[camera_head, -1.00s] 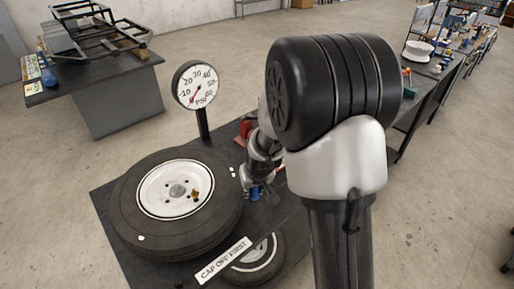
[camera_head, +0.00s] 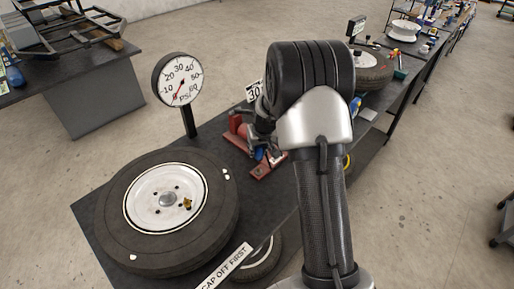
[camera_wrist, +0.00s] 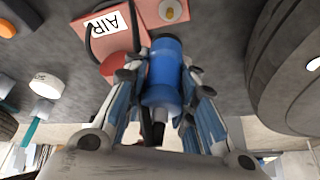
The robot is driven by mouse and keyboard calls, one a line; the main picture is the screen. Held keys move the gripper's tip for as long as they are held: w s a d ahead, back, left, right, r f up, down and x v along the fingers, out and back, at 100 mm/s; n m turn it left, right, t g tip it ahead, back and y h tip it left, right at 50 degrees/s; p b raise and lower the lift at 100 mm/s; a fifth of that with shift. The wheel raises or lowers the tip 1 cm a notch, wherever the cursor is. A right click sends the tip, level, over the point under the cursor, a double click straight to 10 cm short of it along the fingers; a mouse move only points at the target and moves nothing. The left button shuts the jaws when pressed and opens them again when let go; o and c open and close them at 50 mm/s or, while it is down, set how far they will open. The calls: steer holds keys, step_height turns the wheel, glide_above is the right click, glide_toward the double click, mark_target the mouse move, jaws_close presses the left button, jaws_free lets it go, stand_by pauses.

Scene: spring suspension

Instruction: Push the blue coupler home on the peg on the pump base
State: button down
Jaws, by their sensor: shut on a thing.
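My gripper (camera_wrist: 160,100) is shut on the blue coupler (camera_wrist: 165,70), which sits between its two fingers in the wrist view. A dark tip shows at the coupler's lower end. The red pump base (camera_wrist: 205,12) with an AIR label lies just beyond it in the wrist view. A round orange-yellow piece (camera_wrist: 172,10) shows on the base; I cannot tell if it is the peg. In the head view the blue coupler (camera_head: 259,154) is close to the red pump base (camera_head: 268,168), mostly hidden by my arm. I cannot tell whether coupler and peg touch.
A large tyre (camera_head: 215,225) lies on the dark table left of my arm, with a PSI gauge (camera_head: 178,80) behind it. A CAP OFF FIRST sign (camera_head: 226,266) and a smaller wheel (camera_head: 258,262) are at the front. A black hose (camera_wrist: 92,45) loops near the base.

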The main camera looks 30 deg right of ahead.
steer(key=shift+f, duration=0.1)
steer(key=b, duration=0.5)
glide_above(257, 169)
steer(key=shift+w+d+f, duration=0.15)
steer(key=shift+f, duration=2.4)
steer(key=shift+f, duration=0.1)
steer(key=shift+f, duration=0.35)
steer(key=shift+f+b, duration=0.75)
steer(key=shift+b, duration=0.05)
steer(key=c, duration=1.2)
jaws_free()
steer(key=shift+c, duration=0.2)
steer(key=shift+r, duration=0.15)
